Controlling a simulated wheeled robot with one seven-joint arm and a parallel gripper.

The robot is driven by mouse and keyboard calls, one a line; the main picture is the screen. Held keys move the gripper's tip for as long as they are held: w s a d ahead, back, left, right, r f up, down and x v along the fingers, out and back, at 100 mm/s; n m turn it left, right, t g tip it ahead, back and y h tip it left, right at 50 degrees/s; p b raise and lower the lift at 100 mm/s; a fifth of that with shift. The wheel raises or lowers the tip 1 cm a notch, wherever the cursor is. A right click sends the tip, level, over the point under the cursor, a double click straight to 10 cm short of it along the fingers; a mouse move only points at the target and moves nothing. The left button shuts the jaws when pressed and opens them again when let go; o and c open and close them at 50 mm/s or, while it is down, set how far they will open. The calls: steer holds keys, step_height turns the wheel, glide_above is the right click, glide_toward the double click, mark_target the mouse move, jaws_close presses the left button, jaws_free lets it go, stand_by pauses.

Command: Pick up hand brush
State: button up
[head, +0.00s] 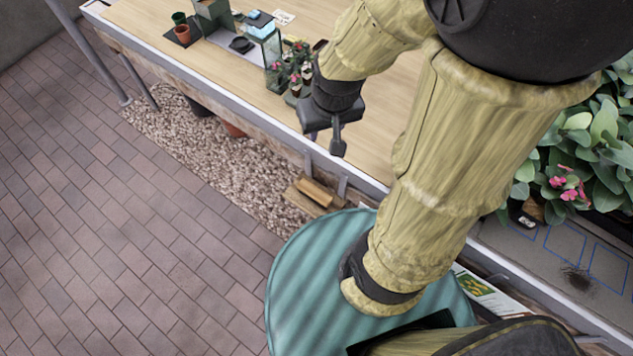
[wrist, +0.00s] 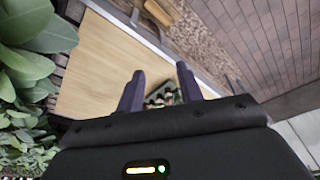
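I cannot make out a hand brush for certain in either view. A tan wooden bar-shaped piece (head: 316,192) lies low beside the table's front edge, on or by a small board; I cannot tell if it is a brush. A similar tan piece shows at the top of the wrist view (wrist: 159,12). My gripper (head: 325,138) hangs over the table's front edge, left of the arm, apart from that piece. In the wrist view its two dark fingers (wrist: 159,88) are spread with a gap between them. Nothing is visibly held.
The wooden table (head: 215,55) carries small potted plants (head: 298,75), a glass case (head: 262,42) and small pots (head: 181,28). Leafy plants (head: 600,140) and a grey tray (head: 560,262) are at the right. A round green lid-like surface (head: 300,285) is below. Brick paving (head: 110,230) is clear.

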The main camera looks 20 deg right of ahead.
steer(key=shift+o, duration=1.1)
steer(key=o, duration=0.3)
steer(key=shift+f, duration=0.15)
steer(key=shift+o, duration=0.4)
steer(key=w+f+n+g+b, duration=0.1)
steer(key=w+f+n+b, duration=0.2)
steer(key=f, duration=0.8)
steer(key=w+b, duration=0.2)
steer(key=shift+w+a+f+g, duration=0.15)
steer(key=shift+w+a+g, duration=0.15)
steer(key=shift+w+g, duration=0.1)
steer(key=n+g+h+b, duration=0.1)
steer(key=n+g+b, duration=0.1)
steer(key=n+b, duration=0.25)
glide_above(314, 191)
steer(key=w+a, duration=0.1)
steer(key=w, duration=0.1)
step_height(314, 191, down, 16)
steer(key=shift+w+a+f, duration=0.1)
steer(key=shift+a+f, duration=0.05)
steer(key=f, duration=0.4)
steer(key=s+f, duration=0.1)
steer(key=f, duration=0.3)
steer(key=d+f, duration=0.1)
steer(key=f, duration=0.3)
steer(key=shift+s+b, duration=0.25)
steer(key=shift+b, duration=0.15)
